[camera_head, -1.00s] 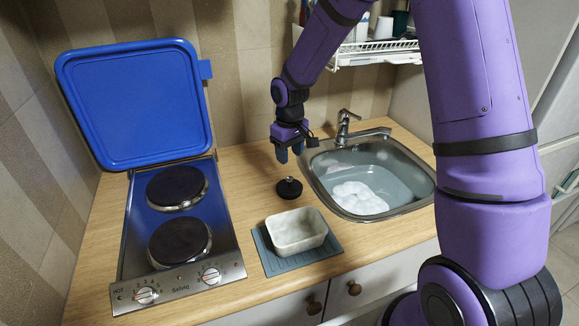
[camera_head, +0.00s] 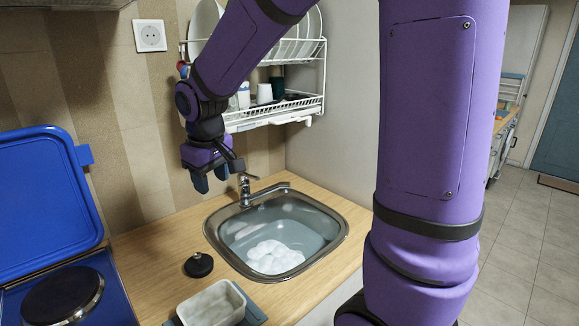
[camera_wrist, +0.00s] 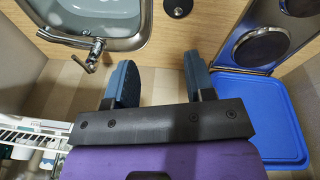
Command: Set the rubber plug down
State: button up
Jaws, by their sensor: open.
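The black rubber plug (camera_head: 199,265) rests on the wooden worktop between the hob and the sink. It also shows at the top edge of the wrist view (camera_wrist: 178,8), partly cut off. My gripper (camera_head: 211,181) is open and empty, with its two blue fingers apart. It is above the worktop near the tiled wall, clear of the plug. In the wrist view my gripper (camera_wrist: 159,60) has nothing between its fingers, and the plug lies beyond the fingertips.
The sink (camera_head: 225,262) holds water and white foam, with a tap (camera_head: 255,192) behind it. A pale tub (camera_head: 212,305) stands in front of the plug. The hob (camera_head: 65,298) with its raised blue lid (camera_head: 45,205) is left. A dish rack (camera_head: 300,108) hangs on the wall.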

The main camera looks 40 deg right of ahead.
jog(key=s+d+r+m+t, duration=0.1)
jog(key=s+r, duration=0.3)
jog(key=s, duration=0.7)
jog(key=s+d+r+m+t, duration=0.1)
jog(key=s+r, duration=0.4)
jog(key=s, duration=0.6)
jog(key=shift+d+m+t+y, duration=0.4)
jog(key=shift+d+t, duration=0.05)
jog(key=shift+t, duration=0.15)
